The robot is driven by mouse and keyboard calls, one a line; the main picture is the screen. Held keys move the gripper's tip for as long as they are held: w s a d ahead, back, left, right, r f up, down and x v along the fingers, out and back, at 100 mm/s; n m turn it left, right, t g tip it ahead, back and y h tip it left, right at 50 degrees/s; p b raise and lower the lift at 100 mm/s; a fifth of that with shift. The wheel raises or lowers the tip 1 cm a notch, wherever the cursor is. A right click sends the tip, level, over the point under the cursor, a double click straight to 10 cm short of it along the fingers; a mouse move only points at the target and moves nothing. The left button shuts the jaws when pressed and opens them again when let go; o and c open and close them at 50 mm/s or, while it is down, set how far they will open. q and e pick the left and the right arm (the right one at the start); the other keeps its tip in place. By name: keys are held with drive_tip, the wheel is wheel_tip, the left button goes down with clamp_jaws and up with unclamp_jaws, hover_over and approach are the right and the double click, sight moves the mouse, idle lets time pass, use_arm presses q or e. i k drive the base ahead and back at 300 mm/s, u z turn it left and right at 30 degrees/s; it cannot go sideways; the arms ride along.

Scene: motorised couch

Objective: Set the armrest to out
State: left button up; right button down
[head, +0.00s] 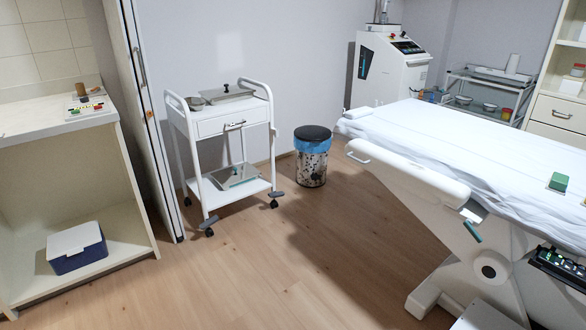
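The couch (500,150) with a white sheet stands at the right, on a white angled base. A long white armrest (412,174) runs along its near left side, close beside the mattress edge. A looped handle shows at the armrest's far end. Below its near end is a small green lever (472,231). A dark panel with lit green marks (560,265) sits under the couch at the right edge; its labels are too small to read. Neither of my grippers is in view.
A white trolley (228,128) on castors stands by the back wall, beside a black-lidded bin (312,154). A shelf unit (70,190) at the left holds a blue box with a white lid (77,247). The wooden floor between shelf unit and couch is clear.

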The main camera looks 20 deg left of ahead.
sight(433, 188)
drive_tip(key=u, duration=0.45)
drive_tip(key=i, duration=1.7)
drive_tip(key=z, duration=1.1)
drive_tip(key=i, duration=0.3)
drive_tip(key=z, duration=0.4)
